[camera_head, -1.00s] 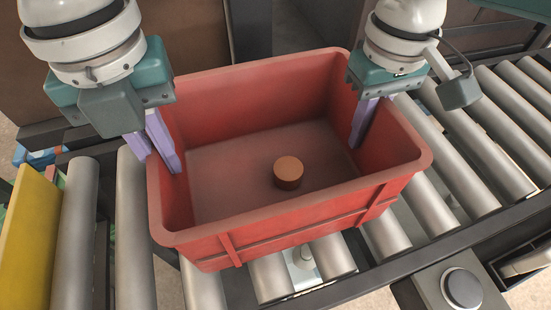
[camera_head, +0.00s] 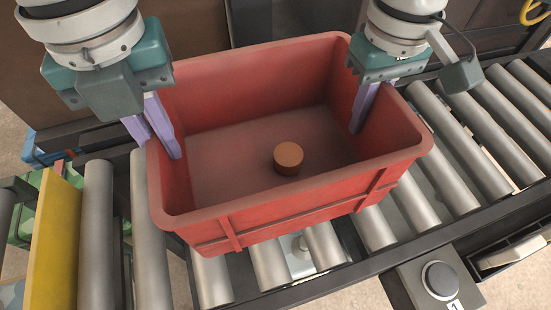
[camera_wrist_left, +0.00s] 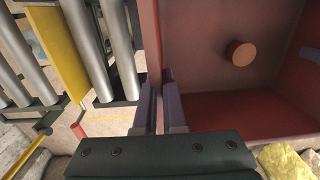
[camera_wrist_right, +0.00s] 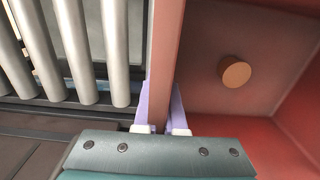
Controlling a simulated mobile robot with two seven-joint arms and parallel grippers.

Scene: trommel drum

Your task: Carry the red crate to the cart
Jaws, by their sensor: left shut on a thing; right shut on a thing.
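The red crate (camera_head: 300,207) is held level over the roller conveyor, with a round orange-brown disc (camera_head: 288,158) lying on its floor. My left gripper (camera_head: 160,150) is shut on the crate's left wall, one finger inside and one outside. My right gripper (camera_head: 360,115) is shut on the crate's right wall. In the left wrist view the fingers (camera_wrist_left: 160,105) clasp the wall, and in the right wrist view the fingers (camera_wrist_right: 162,108) do the same. How far the crate's underside is above the rollers is hard to tell. The cart cannot be made out for certain.
The roller conveyor (camera_head: 445,130) runs under and beside the crate. A yellow upright plate (camera_head: 52,245) stands across its left part. A grey box with a round button (camera_head: 440,280) sits at the front right. Brown panels (camera_head: 100,50) stand behind.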

